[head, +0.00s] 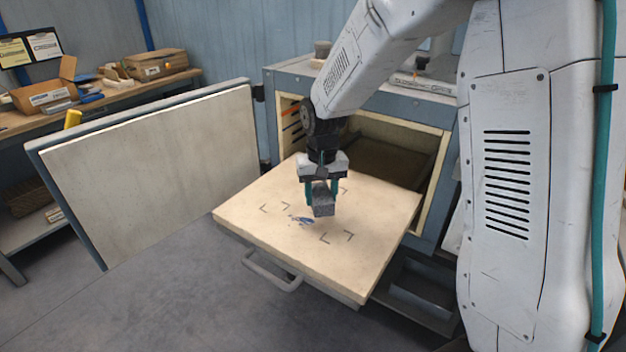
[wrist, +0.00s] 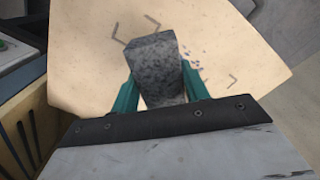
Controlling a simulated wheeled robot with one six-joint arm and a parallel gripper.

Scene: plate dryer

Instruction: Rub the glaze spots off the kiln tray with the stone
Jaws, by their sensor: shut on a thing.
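My gripper (head: 321,192) is shut on a grey speckled stone (head: 323,205), which also shows between the green fingers in the wrist view (wrist: 158,70). The pale kiln tray (head: 370,225) is pulled out of the kiln, with dark corner marks on it. Blue glaze spots (head: 302,220) lie on the tray inside the marks, just left of and nearer than the stone in the head view. In the wrist view, some glaze spots (wrist: 193,62) show just right of the stone. I cannot tell whether the stone touches the tray.
The kiln (head: 390,105) stands open behind the tray, its door (head: 150,165) swung out to the left. A handle (head: 272,272) sticks out at the tray's front. A workbench (head: 110,85) with cardboard boxes stands at the back left. The floor at the front left is clear.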

